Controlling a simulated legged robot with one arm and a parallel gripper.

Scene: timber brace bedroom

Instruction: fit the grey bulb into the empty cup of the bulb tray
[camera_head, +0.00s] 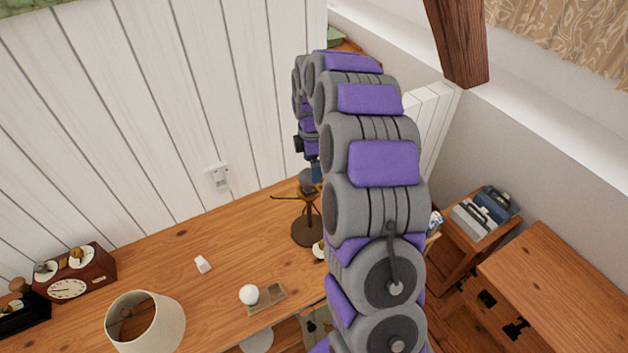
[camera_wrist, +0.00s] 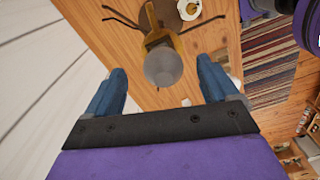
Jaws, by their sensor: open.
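The grey bulb (camera_head: 307,181) sits on top of a brown stand (camera_head: 307,231) on the wooden desk. In the wrist view the grey bulb (camera_wrist: 163,67) shows its round end toward the camera, with the brass-coloured holder behind it. My gripper (camera_wrist: 159,68) is open, one blue finger on each side of the bulb, with visible gaps on both sides. Depth between fingertips and bulb is hard to tell. The bulb tray (camera_head: 254,310) lies near the desk's front edge, a white bulb (camera_head: 249,294) at its left and an empty cup (camera_head: 275,291) at its right.
A panelled wall with a socket (camera_head: 217,177) is behind. My arm hides part of the desk's right side. Desk between block and stand is clear.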

